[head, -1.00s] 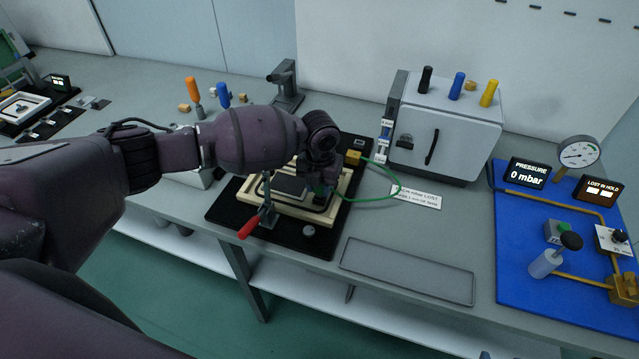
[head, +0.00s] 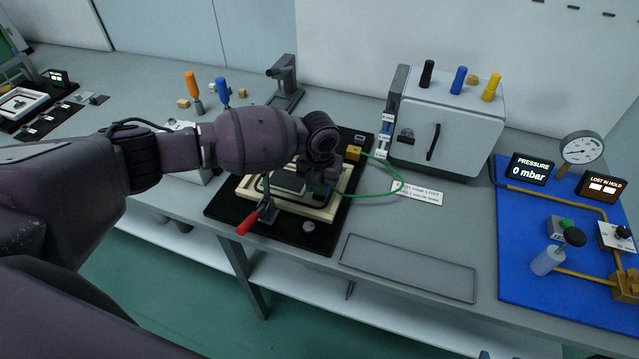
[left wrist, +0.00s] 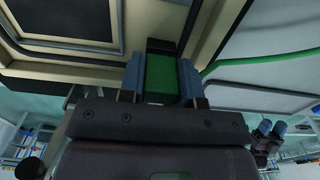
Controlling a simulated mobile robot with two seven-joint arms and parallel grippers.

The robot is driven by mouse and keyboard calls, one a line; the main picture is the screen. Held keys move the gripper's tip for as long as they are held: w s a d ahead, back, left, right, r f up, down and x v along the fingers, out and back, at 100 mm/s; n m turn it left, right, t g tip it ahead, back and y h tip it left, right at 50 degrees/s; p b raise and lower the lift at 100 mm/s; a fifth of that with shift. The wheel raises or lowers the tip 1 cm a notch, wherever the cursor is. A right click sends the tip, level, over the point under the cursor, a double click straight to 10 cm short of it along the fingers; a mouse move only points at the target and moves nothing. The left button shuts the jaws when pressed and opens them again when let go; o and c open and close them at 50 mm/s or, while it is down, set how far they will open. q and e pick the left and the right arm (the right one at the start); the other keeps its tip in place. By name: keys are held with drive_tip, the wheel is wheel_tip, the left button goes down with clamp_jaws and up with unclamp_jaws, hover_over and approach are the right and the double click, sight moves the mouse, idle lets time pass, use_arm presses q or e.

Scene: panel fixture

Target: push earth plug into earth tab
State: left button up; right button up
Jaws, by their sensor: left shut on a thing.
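My left gripper (head: 322,188) is over the right front part of the panel fixture. In the left wrist view its two blue-grey fingers (left wrist: 160,82) are shut on the green earth plug (left wrist: 161,74). The plug shows only as a small dark green patch in the head view (head: 320,192). A dark part (left wrist: 161,46) lies at the plug's far end against the cream frame. I cannot tell whether this is the earth tab or whether the plug is seated in it.
A green cable (head: 403,186) loops from the gripper to a yellow block (head: 354,153). The cream frame (head: 300,210) sits on a black base with a red-handled clamp (head: 250,222). An empty grey tray (head: 408,268) lies front right; a grey cabinet (head: 450,125) stands behind.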

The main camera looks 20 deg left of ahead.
use_arm(q)
drive_tip(key=shift+f, duration=0.3)
drive_tip(key=o, duration=1.1)
drive_tip(key=shift+r, duration=0.15)
